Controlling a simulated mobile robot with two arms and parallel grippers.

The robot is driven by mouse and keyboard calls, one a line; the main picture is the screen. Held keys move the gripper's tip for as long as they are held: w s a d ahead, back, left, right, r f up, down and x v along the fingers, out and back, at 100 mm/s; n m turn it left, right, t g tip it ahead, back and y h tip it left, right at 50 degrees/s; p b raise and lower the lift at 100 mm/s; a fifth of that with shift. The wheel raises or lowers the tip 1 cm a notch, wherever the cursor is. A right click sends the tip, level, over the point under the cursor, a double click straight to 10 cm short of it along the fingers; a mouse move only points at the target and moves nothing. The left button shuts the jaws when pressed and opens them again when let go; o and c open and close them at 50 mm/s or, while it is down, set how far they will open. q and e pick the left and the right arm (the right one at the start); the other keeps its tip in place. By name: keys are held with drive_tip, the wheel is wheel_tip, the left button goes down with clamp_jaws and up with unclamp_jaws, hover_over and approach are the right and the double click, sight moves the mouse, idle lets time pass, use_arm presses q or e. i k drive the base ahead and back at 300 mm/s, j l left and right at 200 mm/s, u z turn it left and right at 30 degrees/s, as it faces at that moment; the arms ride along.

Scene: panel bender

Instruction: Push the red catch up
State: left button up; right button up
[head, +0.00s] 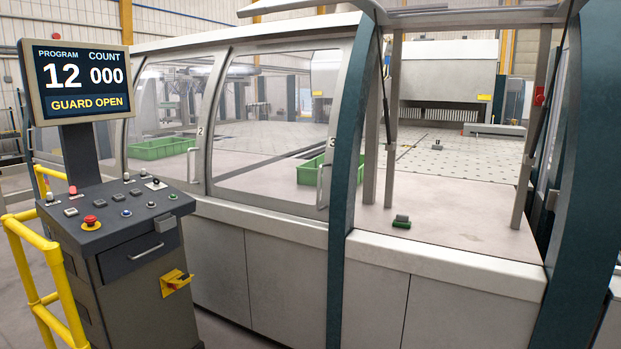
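A small red part (539,96) shows on the far upper right, by the frame of the open bay. It may be the red catch, but it is too small to tell its shape or whether it is up or down. The guard (465,16) over this bay is raised overhead, and the screen (80,82) reads GUARD OPEN. Neither of my grippers is in view.
A control console (125,235) with a red mushroom button (90,221) stands at left behind yellow rails (40,245). Closed glazed doors (270,125) and teal posts (345,150) flank the open bay. A small green-and-grey object (401,222) lies on the bay's ledge.

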sight(539, 98)
drive_tip(key=j+z, duration=0.2)
drive_tip(key=z, duration=0.15)
drive_tip(key=i+j+z, duration=0.1)
drive_tip(key=z, duration=0.25)
drive_tip(key=j+z, duration=0.35)
